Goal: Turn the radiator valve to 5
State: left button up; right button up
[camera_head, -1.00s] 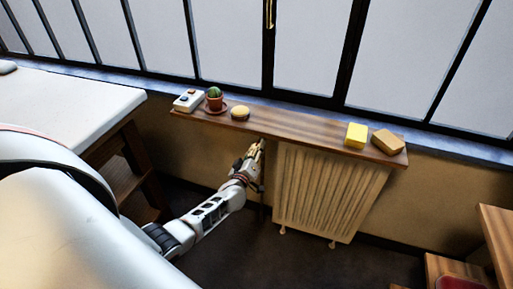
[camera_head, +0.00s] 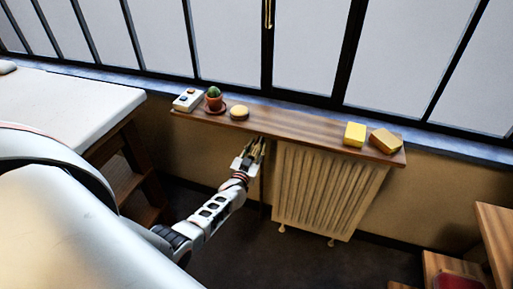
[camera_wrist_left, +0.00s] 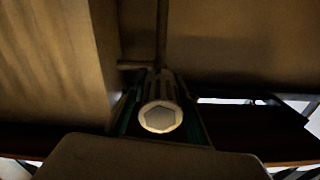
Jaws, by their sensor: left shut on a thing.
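The radiator valve (camera_wrist_left: 161,116) shows in the left wrist view as a pale ribbed knob with a rounded end facing the camera. My left gripper (camera_wrist_left: 160,125) has one finger on each side of it and is shut on it. Any numbers on the knob cannot be read. In the head view my left gripper (camera_head: 254,150) is at the left end of the cream radiator (camera_head: 325,195), just under the wooden shelf. The valve is hidden there by the gripper and shelf. My right gripper is not in view.
The wooden shelf (camera_head: 300,133) overhangs the radiator and gripper. On it are a white box (camera_head: 187,101), a potted cactus (camera_head: 214,101), a round tan object (camera_head: 239,112), a yellow block (camera_head: 355,134) and a brown block (camera_head: 385,141). A white-topped table (camera_head: 60,105) stands left. Dark floor is open below.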

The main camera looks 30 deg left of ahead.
pick_arm(q)
jog(key=shift+m, duration=0.8)
jog(key=o, duration=1.1)
jog(key=shift+s+d+f, duration=0.1)
jog(key=shift+s+d, duration=0.05)
jog(key=shift+s, duration=0.35)
jog(key=v, duration=1.1)
jog(key=shift+d, duration=0.1)
